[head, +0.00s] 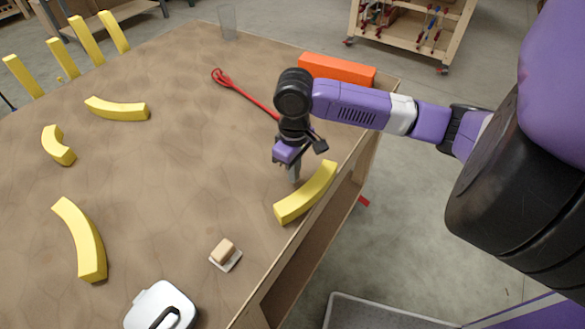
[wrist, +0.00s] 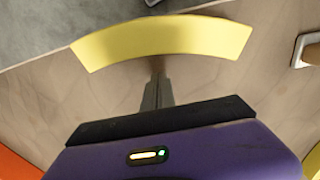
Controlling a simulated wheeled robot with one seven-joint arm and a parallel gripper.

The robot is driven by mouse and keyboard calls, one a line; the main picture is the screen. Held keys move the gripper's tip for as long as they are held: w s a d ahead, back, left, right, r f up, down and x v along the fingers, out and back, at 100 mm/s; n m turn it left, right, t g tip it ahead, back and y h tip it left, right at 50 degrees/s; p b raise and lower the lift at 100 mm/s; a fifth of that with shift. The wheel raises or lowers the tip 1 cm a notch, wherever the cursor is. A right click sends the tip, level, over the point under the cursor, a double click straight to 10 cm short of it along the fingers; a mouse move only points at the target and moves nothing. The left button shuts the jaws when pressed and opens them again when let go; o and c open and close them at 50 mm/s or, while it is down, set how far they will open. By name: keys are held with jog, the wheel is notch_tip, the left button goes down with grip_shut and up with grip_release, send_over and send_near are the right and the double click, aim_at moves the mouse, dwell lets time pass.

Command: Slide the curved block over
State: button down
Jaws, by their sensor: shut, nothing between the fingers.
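A yellow curved block (head: 306,193) lies on the table close to its right edge in the head view. My gripper (head: 294,178) points down just behind and to the left of this block. In the wrist view the same curved block (wrist: 165,42) lies across the top, near the table edge. My gripper's fingers (wrist: 157,80) are shut and empty, with their tips at or very near the block's inner side. I cannot tell whether they touch it. Other yellow curved blocks lie further left: one at the back (head: 117,108), a short one (head: 58,146) and one in front (head: 82,240).
A red long-handled tool (head: 247,95) and an orange block (head: 337,69) lie behind my arm. A clear glass (head: 227,22) stands at the far edge. A small tan block on a white square (head: 224,252) and a white-and-black object (head: 160,308) are in front. The table's middle is clear.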

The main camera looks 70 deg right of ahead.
jog(key=shift+w+d, duration=0.15)
jog(key=shift+w, duration=0.7)
notch_tip(320, 180, up, 10)
jog(key=shift+s+b, duration=0.25)
jog(key=shift+b, duration=0.2)
